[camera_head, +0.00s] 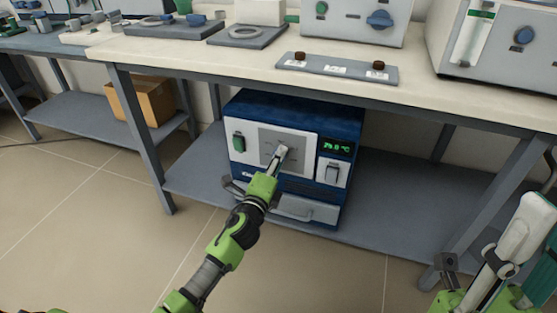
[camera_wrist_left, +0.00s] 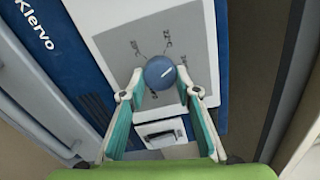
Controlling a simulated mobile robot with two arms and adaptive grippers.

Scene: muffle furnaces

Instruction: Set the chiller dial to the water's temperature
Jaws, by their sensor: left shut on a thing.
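The chiller (camera_head: 290,110) is a blue box with a white and grey front on the shelf under the bench. Its green display (camera_head: 335,147) shows a °C reading too small to read surely. The round blue dial (camera_wrist_left: 160,70) sits on a grey panel with marks around it in the left wrist view. My left gripper (camera_head: 282,152) reaches the panel and is shut on the dial, one fingertip each side; it also shows in the left wrist view (camera_wrist_left: 160,92). In the head view it hides the dial. My right gripper (camera_head: 500,245) is at the lower right, its jaws unclear.
The bench top (camera_head: 215,52) overhangs the chiller, and a bench leg (camera_head: 143,140) stands left of it. A grey shelf (camera_head: 410,195) is bare to the right. A cardboard box (camera_head: 155,101) is on the left shelf. White instruments with knobs (camera_head: 380,20) stand above.

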